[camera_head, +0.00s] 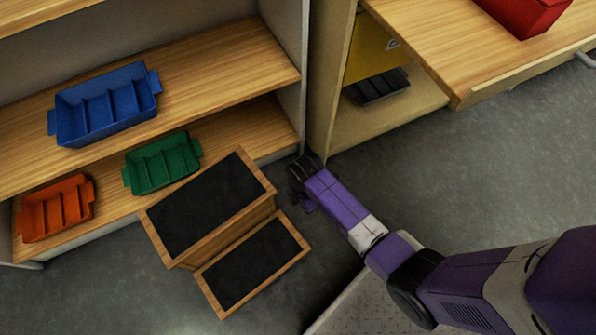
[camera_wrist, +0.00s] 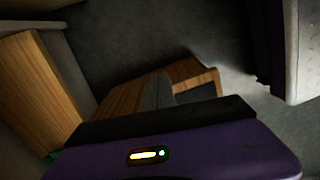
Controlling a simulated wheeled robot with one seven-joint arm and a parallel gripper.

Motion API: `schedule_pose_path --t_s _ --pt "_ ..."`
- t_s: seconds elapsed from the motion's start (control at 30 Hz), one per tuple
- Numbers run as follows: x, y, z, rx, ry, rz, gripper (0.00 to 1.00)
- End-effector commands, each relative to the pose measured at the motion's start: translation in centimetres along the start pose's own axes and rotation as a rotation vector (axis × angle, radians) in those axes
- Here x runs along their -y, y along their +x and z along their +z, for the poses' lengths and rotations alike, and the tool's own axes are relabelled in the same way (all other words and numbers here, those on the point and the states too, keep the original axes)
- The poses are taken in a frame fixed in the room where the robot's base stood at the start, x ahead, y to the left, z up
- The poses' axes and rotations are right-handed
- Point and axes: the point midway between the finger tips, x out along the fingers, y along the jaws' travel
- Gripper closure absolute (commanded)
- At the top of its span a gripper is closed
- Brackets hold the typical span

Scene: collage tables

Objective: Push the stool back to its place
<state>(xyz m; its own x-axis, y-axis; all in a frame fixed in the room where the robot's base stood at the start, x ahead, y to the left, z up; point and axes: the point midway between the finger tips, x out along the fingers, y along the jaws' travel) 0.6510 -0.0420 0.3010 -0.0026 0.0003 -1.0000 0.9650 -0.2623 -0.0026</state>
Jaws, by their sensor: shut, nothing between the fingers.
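The stool (camera_head: 207,207) is a two-step wooden step stool with black treads. It stands upright on the floor in front of the low shelf, turned at an angle to it, with its lower step (camera_head: 252,262) towards the bottom right. My gripper (camera_head: 300,190) is shut and empty, low beside the stool's right end, near the shelf's end panel. I cannot tell whether it touches the stool. In the wrist view part of the stool (camera_wrist: 178,88) shows beyond my dark gripper body, which hides the rest. The fingertips are not clear there.
The shelf (camera_head: 215,75) holds a blue bin (camera_head: 107,104), a green bin (camera_head: 162,163) and an orange bin (camera_head: 56,209). A cabinet (camera_head: 326,80) and a wooden table (camera_head: 440,45) with a red box (camera_head: 525,12) stand at the upper right. Grey floor (camera_head: 470,170) is clear on the right.

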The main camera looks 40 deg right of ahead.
Motion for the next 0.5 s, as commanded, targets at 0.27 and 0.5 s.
schedule_pose_path --t_s 0.27,0.5 --pt "0.1 5.4 0.0 0.000 0.002 -0.001 1.00" --pt "0.1 10.0 0.0 0.000 0.002 0.000 1.00"
